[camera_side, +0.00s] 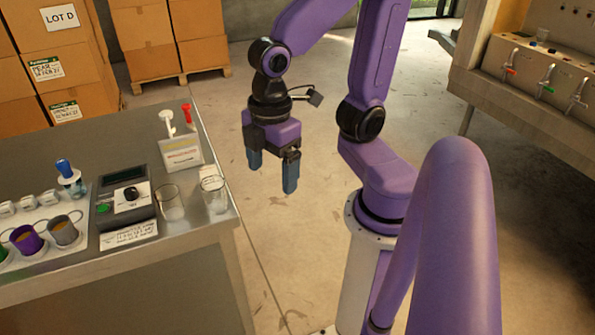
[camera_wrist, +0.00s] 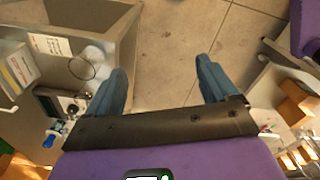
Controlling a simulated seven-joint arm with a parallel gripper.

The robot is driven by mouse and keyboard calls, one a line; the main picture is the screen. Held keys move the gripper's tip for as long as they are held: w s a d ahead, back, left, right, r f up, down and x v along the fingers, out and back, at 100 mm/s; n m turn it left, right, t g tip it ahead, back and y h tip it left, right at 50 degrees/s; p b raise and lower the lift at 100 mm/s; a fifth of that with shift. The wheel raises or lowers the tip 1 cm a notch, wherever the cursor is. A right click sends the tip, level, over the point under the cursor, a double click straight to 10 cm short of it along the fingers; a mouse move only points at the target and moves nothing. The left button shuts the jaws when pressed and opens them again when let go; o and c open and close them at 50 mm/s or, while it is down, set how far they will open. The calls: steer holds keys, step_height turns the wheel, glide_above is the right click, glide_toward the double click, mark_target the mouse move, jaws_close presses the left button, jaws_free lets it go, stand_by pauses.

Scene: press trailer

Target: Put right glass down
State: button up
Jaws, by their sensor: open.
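Two clear glasses stand on the metal counter (camera_side: 190,250) near its right edge. The right glass (camera_side: 214,194) is upright, close to the edge. The left glass (camera_side: 170,203) stands just beside it, nearer the control box. My gripper (camera_side: 272,172) is open and empty, with its blue fingers pointing down over the floor, to the right of the counter and apart from both glasses. In the wrist view my gripper (camera_wrist: 161,70) has bare floor between its fingers. A glass rim (camera_wrist: 82,68) shows there left of the left finger; which glass it is I cannot tell.
A control box with a dark knob (camera_side: 130,200) sits left of the glasses. Coloured cups (camera_side: 27,240) sit at the left. Cardboard boxes (camera_side: 60,70) are stacked behind. Floor around my gripper is clear.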

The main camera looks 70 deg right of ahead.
steer(key=shift+o, duration=0.2)
steer(key=shift+m, duration=0.4)
steer(key=s, duration=0.3)
steer(key=s+d+f, duration=0.1)
steer(key=shift+s+d, duration=0.1)
steer(key=shift+s, duration=0.25)
